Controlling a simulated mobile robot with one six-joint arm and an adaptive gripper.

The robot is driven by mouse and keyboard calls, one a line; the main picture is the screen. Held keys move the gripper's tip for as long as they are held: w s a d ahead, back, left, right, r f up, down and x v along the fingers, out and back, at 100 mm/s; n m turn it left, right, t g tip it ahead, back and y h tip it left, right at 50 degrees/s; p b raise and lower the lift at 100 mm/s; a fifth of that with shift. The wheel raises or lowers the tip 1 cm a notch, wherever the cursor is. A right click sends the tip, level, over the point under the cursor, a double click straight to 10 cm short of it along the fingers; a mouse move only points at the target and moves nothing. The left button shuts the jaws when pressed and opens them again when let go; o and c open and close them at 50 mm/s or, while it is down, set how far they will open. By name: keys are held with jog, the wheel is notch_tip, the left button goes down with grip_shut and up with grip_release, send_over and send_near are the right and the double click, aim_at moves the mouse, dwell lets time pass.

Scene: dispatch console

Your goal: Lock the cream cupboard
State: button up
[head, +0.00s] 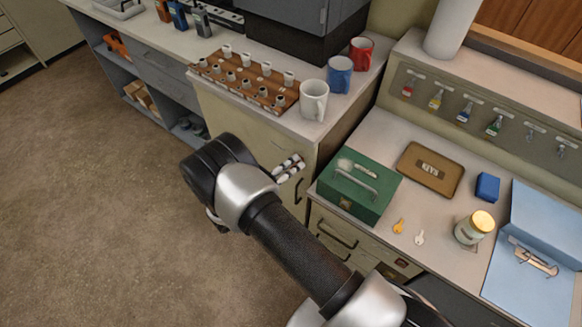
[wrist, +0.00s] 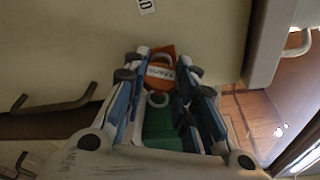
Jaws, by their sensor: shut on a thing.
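The cream cupboard (head: 240,120) stands under the counter with the mugs; its cream face also fills the top of the wrist view (wrist: 80,40). An orange piece with a white label (wrist: 161,73) sits against this face, just beyond my fingertips. My gripper (head: 288,167) is close to the cupboard, left of its dark handle (head: 298,190). In the wrist view my gripper (wrist: 163,80) is shut on a green padlock (wrist: 160,128), with a pale ring-shaped part toward the orange piece. Whether the ring touches the orange piece I cannot tell.
Mugs (head: 314,100) and a wooden rack (head: 243,80) stand on the counter above. The floor at left is clear.

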jog(key=shift+d, duration=0.1)
jog(key=shift+f+n+h+b, duration=0.1)
jog(key=shift+n+h+b, duration=0.2)
jog(key=shift+n+b, duration=0.55)
jog(key=shift+n, duration=0.65)
